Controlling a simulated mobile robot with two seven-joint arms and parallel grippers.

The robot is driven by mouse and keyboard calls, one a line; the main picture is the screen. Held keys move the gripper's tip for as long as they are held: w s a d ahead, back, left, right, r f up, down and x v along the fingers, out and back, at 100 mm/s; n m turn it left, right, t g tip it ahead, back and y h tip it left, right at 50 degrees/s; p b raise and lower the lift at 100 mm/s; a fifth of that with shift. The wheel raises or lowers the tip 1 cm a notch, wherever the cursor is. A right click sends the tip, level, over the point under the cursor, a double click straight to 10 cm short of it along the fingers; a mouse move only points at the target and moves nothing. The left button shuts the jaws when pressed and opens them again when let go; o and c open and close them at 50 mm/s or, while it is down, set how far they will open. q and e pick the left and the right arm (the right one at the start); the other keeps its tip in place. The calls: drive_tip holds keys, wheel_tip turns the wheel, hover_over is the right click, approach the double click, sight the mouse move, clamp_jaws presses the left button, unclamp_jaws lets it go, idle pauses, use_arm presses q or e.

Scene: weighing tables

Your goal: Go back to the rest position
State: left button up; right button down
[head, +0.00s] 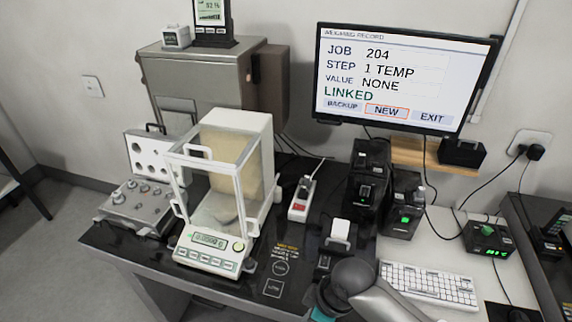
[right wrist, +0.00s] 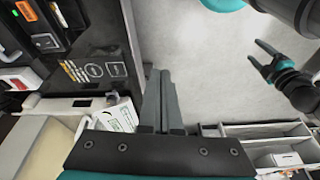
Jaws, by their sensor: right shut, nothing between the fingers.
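In the right wrist view my right gripper (right wrist: 160,80) points out past the front edge of the black weighing table (right wrist: 95,45), over the grey floor. Its two fingers are together with nothing between them. My left gripper (right wrist: 266,58) shows at the upper right of that view, over the floor. Its fingers are spread apart and empty. In the head view one of my arms shows at the bottom, right of the middle, in front of the table. No gripper fingers show there.
The balance (head: 212,242) with its glass shield stands on the black table, beside an open weight case (head: 138,203). A monitor (head: 400,78) reads JOB 204, STEP 1 TEMP, VALUE NONE, LINKED. A keyboard (head: 428,284) lies on the white table. Drawers (right wrist: 255,130) show below right in the wrist view.

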drive_tip(key=s+d+r+m+t+h, duration=0.3)
drive_tip(key=s+d+r+m, duration=0.5)
drive_tip(key=s+d+m, duration=0.4)
wheel_tip(320, 180, down, 31)
drive_tip(key=s+n+g+b, duration=0.1)
drive_tip(key=s+g+b, duration=0.1)
drive_tip(key=b, duration=0.8)
use_arm(q)
wheel_tip(320, 180, down, 19)
drive_tip(key=s+b, duration=0.1)
drive_tip(key=b, duration=0.7)
drive_tip(key=shift+s+b, duration=0.4)
use_arm(e)
drive_tip(key=s+d+f, duration=0.1)
drive_tip(key=s+f, duration=0.7)
drive_tip(key=f, duration=0.4)
drive_tip(key=s+d+f+g, duration=0.1)
drive_tip(key=s+f, duration=0.7)
drive_tip(key=f, duration=0.3)
drive_tip(key=shift+f, duration=0.4)
